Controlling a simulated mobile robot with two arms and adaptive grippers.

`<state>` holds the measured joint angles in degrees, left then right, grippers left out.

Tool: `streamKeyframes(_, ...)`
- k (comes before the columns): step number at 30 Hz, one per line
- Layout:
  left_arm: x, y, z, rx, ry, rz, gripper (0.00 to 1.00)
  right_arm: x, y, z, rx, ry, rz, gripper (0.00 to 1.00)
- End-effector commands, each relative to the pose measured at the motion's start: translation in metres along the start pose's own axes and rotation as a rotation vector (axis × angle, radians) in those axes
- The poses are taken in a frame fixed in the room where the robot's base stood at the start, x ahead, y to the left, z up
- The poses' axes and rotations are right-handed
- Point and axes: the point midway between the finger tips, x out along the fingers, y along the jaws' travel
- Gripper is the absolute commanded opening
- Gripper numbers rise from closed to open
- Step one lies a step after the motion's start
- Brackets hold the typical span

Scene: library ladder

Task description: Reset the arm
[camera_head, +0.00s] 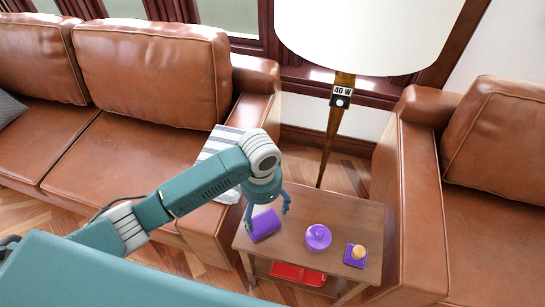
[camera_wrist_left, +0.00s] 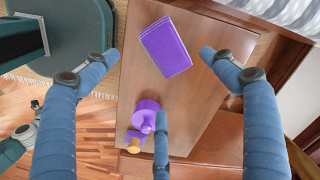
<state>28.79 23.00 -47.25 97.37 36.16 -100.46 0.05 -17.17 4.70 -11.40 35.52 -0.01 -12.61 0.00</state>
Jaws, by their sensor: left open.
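My left gripper (camera_head: 267,214) is above the small wooden side table (camera_head: 290,250), with its fingers spread and nothing held between them. In the left wrist view, the open fingers (camera_wrist_left: 160,58) frame a purple rectangular block, like a book or box (camera_wrist_left: 166,47), which lies on the table top. In the head view the purple block (camera_head: 265,225) is below the fingers; I cannot tell the exact gap. My right gripper is not in view.
A purple round lidded pot (camera_head: 318,238) and a purple square piece with an orange knob (camera_head: 355,256) stand on the table. A red object (camera_head: 298,274) is on its lower shelf. A brown sofa (camera_head: 120,140), an armchair (camera_head: 480,200) and a floor lamp (camera_head: 338,120) surround it.

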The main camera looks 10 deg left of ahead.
Motion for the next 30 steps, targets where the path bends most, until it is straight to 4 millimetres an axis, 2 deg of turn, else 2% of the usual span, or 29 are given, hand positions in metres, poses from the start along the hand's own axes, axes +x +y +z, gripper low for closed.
streamKeyframes(7,0.002,0.006,0.0,-0.001,0.01,0.008,0.84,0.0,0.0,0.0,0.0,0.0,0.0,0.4)
streamKeyframes(10,0.006,0.027,0.0,-0.011,0.053,0.031,0.84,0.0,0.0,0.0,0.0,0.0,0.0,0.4)
streamKeyframes(14,0.008,0.066,0.004,-0.073,0.157,0.069,0.84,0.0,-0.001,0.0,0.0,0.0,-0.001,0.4)
streamKeyframes(16,0.006,0.08,0.012,-0.139,0.217,0.078,0.84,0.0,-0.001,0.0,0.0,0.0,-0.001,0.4)
streamKeyframes(19,0.0,0.088,0.032,-0.247,0.278,0.068,0.84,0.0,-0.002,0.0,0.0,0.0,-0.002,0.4)
streamKeyframes(30,-0.013,0.078,0.111,-0.512,0.318,-0.03,0.84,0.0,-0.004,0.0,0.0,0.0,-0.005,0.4)
